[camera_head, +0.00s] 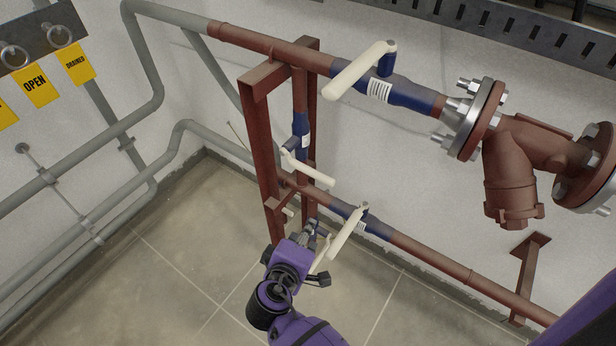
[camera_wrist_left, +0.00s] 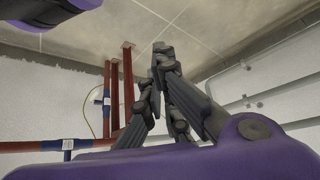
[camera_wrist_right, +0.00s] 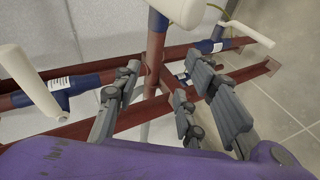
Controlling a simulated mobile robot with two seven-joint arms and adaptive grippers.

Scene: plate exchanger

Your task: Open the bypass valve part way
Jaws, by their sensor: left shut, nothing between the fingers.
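Several blue valves with cream lever handles sit on the red-brown pipes; none is marked as the bypass valve. In the head view, one valve (camera_head: 400,92) is on the upper pipe, one (camera_head: 300,132) on the vertical pipe and one (camera_head: 372,226) on the lower pipe, each with its lever. My right gripper (camera_head: 310,230) is low beside the frame, near the lower levers. In the right wrist view its fingers (camera_wrist_right: 170,80) are spread, with no lever between them; a lever (camera_wrist_right: 28,82) is at left. My left gripper (camera_wrist_left: 163,55) is shut and empty, away from the pipes.
A red steel frame (camera_head: 265,150) stands around the pipes. A flanged strainer (camera_head: 512,180) is at the right. Grey pipes (camera_head: 150,70) run along the left wall. Yellow tags (camera_head: 37,85) hang from hooks, reading OPEN and DRAINED. Tiled floor (camera_head: 170,270) is bare at left.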

